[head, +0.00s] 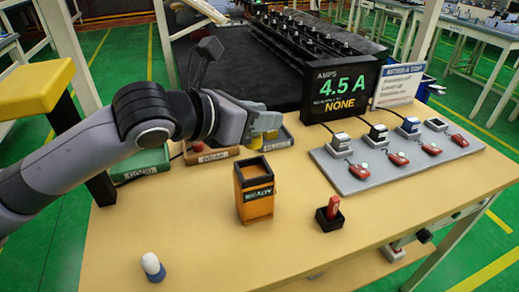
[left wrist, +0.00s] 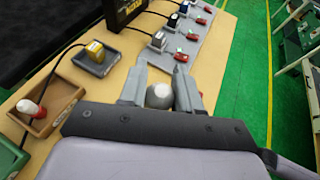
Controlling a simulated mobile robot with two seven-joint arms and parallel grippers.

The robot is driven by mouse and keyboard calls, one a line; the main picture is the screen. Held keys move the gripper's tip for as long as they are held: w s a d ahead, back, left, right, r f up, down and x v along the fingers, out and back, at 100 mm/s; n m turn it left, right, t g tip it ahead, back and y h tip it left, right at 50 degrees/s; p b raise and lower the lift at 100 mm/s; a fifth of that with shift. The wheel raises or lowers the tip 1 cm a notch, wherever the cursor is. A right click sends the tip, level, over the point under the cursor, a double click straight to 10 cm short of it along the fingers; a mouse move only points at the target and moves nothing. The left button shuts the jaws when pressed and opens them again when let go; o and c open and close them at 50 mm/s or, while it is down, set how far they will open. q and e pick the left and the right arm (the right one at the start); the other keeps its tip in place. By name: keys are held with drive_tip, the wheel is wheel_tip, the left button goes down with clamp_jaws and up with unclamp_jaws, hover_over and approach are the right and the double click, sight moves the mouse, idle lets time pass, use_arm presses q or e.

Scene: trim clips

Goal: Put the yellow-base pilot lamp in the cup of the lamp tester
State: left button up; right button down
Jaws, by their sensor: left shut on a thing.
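My left gripper (head: 266,122) comes in from the left, shut on a lamp. In the left wrist view the lamp's pale round bulb (left wrist: 159,95) shows between the fingertips. In the head view a yellow base (head: 256,143) shows just below the fingers. The lamp tester (head: 256,205) is an orange box with a dark square cup on top and a READY label. It stands on the table below and nearer than the gripper, and the lamp is apart from it. My right gripper is not in view.
Behind are a green GOOD tray (head: 143,164), a brown WEAK tray (head: 222,153) with a red-based lamp, and a grey tray (left wrist: 112,66) with a yellow piece. A blue-based lamp (head: 152,266) stands front left. A black holder (head: 329,220) with a red piece stands right.

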use_arm(q)
drive_tip(key=shift+f, duration=3.5)
drive_tip(key=o, duration=1)
drive_tip(key=shift+f, duration=0.15)
drive_tip(key=shift+o, duration=0.2)
drive_tip(key=v, duration=1.2)
drive_tip(key=shift+b, duration=0.35)
